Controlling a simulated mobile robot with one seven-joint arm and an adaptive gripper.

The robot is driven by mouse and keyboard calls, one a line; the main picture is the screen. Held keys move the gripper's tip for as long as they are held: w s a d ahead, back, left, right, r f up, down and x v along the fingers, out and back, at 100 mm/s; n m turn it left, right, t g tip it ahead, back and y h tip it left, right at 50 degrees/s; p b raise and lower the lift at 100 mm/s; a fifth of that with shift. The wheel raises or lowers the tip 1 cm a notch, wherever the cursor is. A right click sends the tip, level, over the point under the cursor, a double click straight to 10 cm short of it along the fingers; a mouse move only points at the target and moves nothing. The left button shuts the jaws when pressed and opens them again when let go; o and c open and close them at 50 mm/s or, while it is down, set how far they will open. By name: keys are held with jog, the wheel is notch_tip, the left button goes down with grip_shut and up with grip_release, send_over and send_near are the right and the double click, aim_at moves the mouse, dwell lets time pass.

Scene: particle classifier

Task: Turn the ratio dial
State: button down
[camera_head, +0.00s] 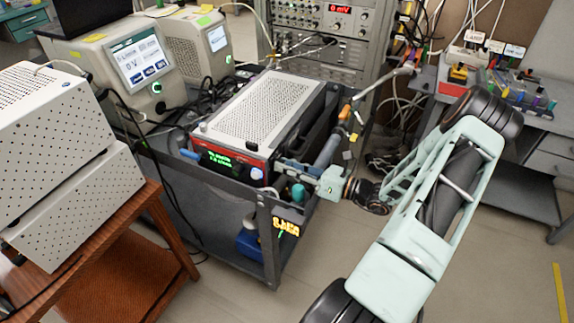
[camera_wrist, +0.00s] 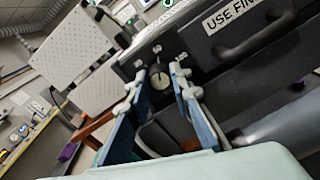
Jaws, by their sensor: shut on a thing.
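The dial's exact pointer reading is too small to tell. In the head view, my gripper (camera_head: 285,172) is at the front right corner of a red-and-black instrument (camera_head: 240,155) on a cart. The dial is not discernible there.
The grey cart (camera_head: 262,225) carries the instrument, which has a perforated top. In the wrist view, a black handle (camera_wrist: 255,40) and a white "USE FIN" label (camera_wrist: 231,13) are close on the right. White perforated boxes (camera_head: 65,150) stand at left.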

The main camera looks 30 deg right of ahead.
dwell(0.3)
jog(key=c, duration=1.7)
grip_release()
jog(key=shift+c, duration=0.2)
jog(key=v, duration=1.2)
jog(key=shift+s, duration=0.1)
